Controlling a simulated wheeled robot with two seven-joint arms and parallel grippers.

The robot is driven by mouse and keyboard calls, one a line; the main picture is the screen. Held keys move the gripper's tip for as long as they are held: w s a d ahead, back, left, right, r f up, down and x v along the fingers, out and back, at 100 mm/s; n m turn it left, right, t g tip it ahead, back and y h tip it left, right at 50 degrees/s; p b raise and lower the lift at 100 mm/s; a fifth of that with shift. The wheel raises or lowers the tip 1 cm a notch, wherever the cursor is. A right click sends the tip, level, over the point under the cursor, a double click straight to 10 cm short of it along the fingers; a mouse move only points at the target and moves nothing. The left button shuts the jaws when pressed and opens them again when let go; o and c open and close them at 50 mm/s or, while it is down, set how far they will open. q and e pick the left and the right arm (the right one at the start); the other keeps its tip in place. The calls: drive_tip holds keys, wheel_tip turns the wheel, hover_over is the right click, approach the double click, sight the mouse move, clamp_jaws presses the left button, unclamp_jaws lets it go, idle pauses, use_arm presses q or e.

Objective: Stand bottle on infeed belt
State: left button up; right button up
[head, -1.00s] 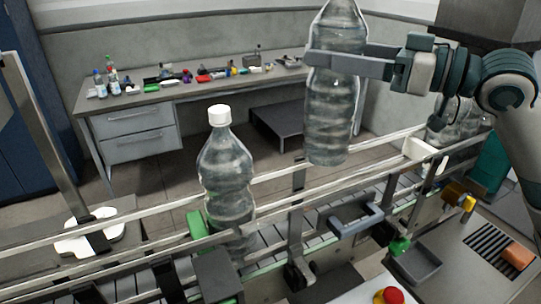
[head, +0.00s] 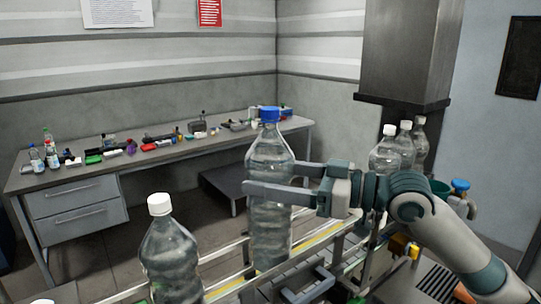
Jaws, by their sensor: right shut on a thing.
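A clear bottle with a blue cap (head: 268,160) is upright in my right gripper (head: 280,182), whose two fingers are shut around its upper body. The bottle is in front of the conveyor rails, near the belt (head: 285,272); I cannot tell whether its base touches the belt, as its lower end meets the rails. A second clear bottle with a white cap (head: 170,250) stands upright on the belt to the left, its base cut off by the frame. My left gripper is not in view.
Several white-capped bottles (head: 386,152) stand behind my right arm. A workbench (head: 60,183) with small items runs along the back wall. Guard rails (head: 225,255) line the belt. A low grey platform (head: 225,183) is on the floor behind.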

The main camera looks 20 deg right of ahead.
sight(271, 221)
drive_tip(key=shift+f+p, duration=0.55)
drive_tip(key=shift+f, duration=2)
drive_tip(key=shift+f+p, duration=0.45)
drive_tip(key=shift+f, duration=1.6)
drive_tip(key=o, duration=2.1)
drive_tip(key=shift+f, duration=0.25)
drive_tip(key=shift+s, duration=0.1)
drive_tip(key=shift+r, duration=0.15)
